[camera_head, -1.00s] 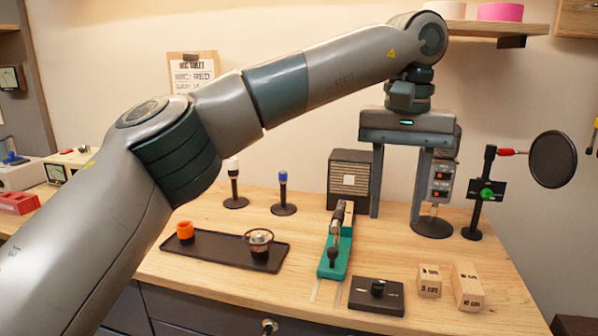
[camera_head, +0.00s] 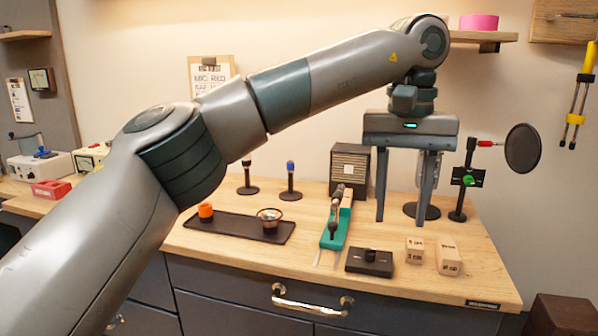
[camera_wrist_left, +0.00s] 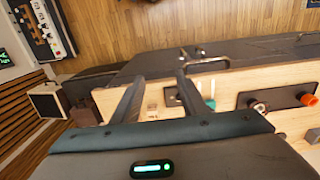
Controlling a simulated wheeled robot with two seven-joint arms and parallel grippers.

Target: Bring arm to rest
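My left arm comes in from the left across the head view, raised over the workbench and bent down at the wrist. My left gripper (camera_head: 402,216) hangs fingers-down at the right of the bench, in front of the pop-filter stand. Its two fingers stand wide apart with nothing held between them. In the left wrist view, the left gripper (camera_wrist_left: 160,80) also shows two spread, empty fingers, with the bench beyond them. A round black base (camera_head: 428,211) shows partly behind the right finger; what stands on it is mostly hidden. My right arm and gripper are not in view.
The wooden bench (camera_head: 340,268) holds a black tray (camera_head: 225,226), a teal holder (camera_head: 337,230), a black block (camera_head: 369,262), two wooden blocks (camera_head: 449,257) and a small speaker (camera_head: 350,165). The pop filter (camera_head: 522,148) stands at right. A drawer handle (camera_head: 312,302) sticks out in front.

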